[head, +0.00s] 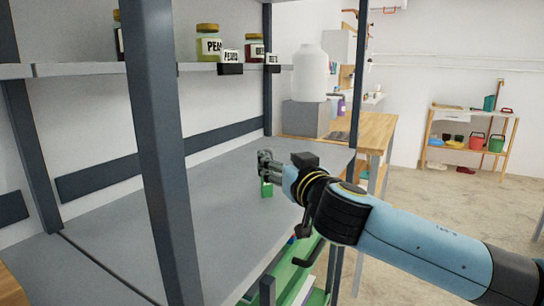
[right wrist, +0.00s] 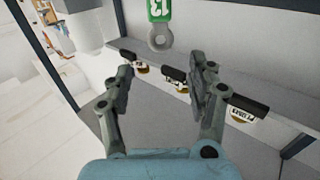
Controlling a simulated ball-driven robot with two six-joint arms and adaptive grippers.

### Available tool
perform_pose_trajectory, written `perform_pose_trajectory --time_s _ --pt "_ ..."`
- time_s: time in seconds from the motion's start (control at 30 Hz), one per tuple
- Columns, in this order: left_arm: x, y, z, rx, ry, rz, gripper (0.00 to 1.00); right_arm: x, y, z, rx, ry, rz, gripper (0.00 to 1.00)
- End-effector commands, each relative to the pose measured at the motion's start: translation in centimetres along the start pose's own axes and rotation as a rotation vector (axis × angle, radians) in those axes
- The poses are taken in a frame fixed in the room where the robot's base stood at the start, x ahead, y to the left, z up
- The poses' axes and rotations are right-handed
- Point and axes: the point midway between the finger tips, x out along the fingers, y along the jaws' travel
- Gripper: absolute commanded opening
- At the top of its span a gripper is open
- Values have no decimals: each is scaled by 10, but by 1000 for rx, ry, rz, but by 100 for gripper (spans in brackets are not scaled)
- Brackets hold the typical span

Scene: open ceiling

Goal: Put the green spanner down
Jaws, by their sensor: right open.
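The green spanner (head: 267,188) shows in the head view as a small green piece just below my right gripper (head: 265,161), over the grey shelf board. In the right wrist view the green spanner (right wrist: 159,10) has a white number and a grey ring end (right wrist: 161,42); its far part is cut off by the top edge. My right gripper (right wrist: 160,75) is open, its fingers apart with the ring end just beyond and between their tips. I cannot tell whether the spanner touches the board. My left gripper is not in view.
The grey shelf board (head: 225,200) is broadly clear. A dark post (head: 160,150) stands in front at left. The upper shelf (head: 100,70) holds jars (head: 208,45) with labels. A white container (head: 310,75) stands behind, and a green lower level (head: 290,275) is below.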

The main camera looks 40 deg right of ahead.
Motion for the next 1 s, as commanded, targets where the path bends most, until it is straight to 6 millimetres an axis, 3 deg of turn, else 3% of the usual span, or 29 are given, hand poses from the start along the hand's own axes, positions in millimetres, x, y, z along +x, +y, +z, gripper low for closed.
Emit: perform_pose_trajectory --time_s 0.1,0.3,1.0 --pt "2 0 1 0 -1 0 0 -25 0 1 0 -2 -1 58" --pt "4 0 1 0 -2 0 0 -48 0 1 0 0 -1 58" --pt "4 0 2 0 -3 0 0 -53 2 3 -2 -15 12 58"
